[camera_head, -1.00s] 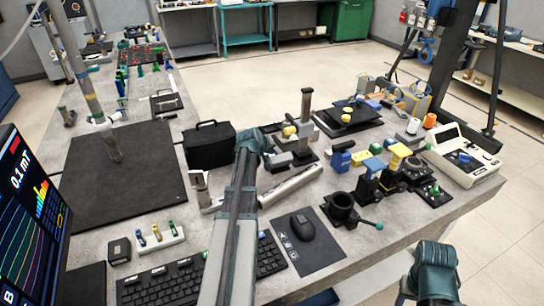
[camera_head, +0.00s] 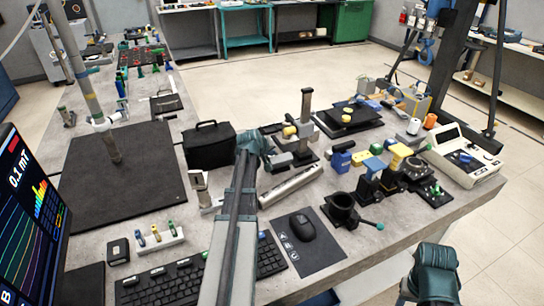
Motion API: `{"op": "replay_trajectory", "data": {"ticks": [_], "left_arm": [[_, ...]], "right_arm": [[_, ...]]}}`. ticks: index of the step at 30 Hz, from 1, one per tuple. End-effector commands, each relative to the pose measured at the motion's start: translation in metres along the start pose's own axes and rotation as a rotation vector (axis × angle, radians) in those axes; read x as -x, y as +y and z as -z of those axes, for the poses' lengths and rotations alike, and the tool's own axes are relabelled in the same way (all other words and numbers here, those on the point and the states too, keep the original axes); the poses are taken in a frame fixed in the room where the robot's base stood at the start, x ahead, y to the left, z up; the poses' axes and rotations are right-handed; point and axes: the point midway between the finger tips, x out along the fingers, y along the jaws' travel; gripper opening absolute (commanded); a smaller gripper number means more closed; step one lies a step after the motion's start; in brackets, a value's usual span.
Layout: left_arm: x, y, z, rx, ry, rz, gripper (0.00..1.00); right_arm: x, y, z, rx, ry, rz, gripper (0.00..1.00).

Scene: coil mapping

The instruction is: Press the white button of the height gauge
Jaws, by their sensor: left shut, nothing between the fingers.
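What looks like the height gauge is a dark upright post (camera_head: 306,108) on a dark base, with a yellow knob (camera_head: 290,131) and a grey block (camera_head: 283,160) beside it, in the middle of the bench. I cannot make out its white button. My left arm reaches up from the bottom edge, and its teal wrist hides part of the bench left of the gauge. My left gripper (camera_head: 273,129) is shut and empty, just left of the post near the yellow knob. I cannot tell whether it touches anything. My right arm shows only as a teal link at the lower right; its gripper is out of view.
A black case (camera_head: 209,146) stands left of my left gripper. A metal bar (camera_head: 291,187) lies in front of the gauge. Blue and yellow devices (camera_head: 370,180) and a white instrument (camera_head: 462,155) stand to the right. A black mat (camera_head: 120,185) has a pole over it.

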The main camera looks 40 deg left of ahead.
Motion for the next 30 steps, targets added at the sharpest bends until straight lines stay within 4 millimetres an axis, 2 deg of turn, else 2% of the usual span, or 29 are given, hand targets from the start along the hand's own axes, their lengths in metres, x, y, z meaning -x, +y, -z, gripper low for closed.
{"op": "replay_trajectory", "data": {"ticks": [3,20,30], "left_arm": [[-0.005,-0.004,-0.004,0.0,-0.001,0.0,0.0],[-0.007,-0.005,-0.006,0.0,-0.001,0.0,0.0],[0.002,0.002,0.002,0.0,-0.001,0.0,0.0]], "right_arm": [[-0.007,-0.001,0.0,0.0,0.0,0.0,0.5],[-0.011,-0.001,0.001,0.0,0.0,0.0,0.5],[0.004,0.0,0.0,0.0,0.0,0.0,0.5]]}}
